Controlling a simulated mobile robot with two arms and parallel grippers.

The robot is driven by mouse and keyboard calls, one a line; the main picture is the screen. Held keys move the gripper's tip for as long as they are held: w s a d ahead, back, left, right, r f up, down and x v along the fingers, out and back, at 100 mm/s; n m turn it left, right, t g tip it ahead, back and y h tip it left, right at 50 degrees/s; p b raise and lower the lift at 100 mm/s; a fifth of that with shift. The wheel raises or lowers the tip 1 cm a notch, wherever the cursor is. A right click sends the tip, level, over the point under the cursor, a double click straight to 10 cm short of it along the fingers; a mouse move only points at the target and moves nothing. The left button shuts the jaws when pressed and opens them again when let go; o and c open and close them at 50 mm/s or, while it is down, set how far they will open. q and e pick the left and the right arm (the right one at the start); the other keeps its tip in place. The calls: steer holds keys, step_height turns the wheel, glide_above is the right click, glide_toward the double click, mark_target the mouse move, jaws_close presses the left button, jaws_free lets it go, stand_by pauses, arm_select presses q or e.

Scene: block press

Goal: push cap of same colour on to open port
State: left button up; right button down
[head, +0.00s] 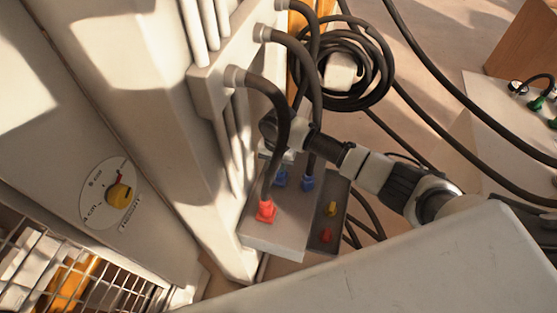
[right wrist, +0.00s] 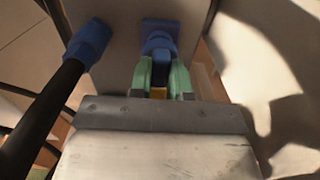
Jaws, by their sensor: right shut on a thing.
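My right gripper (right wrist: 161,72), with green fingers, is shut on a blue cap (right wrist: 158,44) in the right wrist view. The cap's wide end appears to meet the face of the grey port block (right wrist: 122,20); how far it is seated cannot be told. My left gripper is not in view.
Beside the block are a yellow cap (head: 331,209) and a red cap (head: 326,235). Thick black hoses (head: 284,100) arch down close to my right wrist. A coiled cable (head: 343,70) hangs behind.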

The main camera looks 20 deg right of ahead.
stand_by(0.6)
steer(key=shift+p, duration=0.5)
stand_by(0.4)
steer(key=shift+p, duration=0.45)
steer(key=shift+f+b, duration=0.35)
steer(key=shift+f, duration=0.4)
stand_by(0.4)
steer(key=c, duration=1)
jaws_free()
steer(key=shift+r, duration=0.1)
step_height(320, 180, up, 11)
steer(key=shift+f+b, duration=0.15)
steer(key=shift+b, duration=0.65)
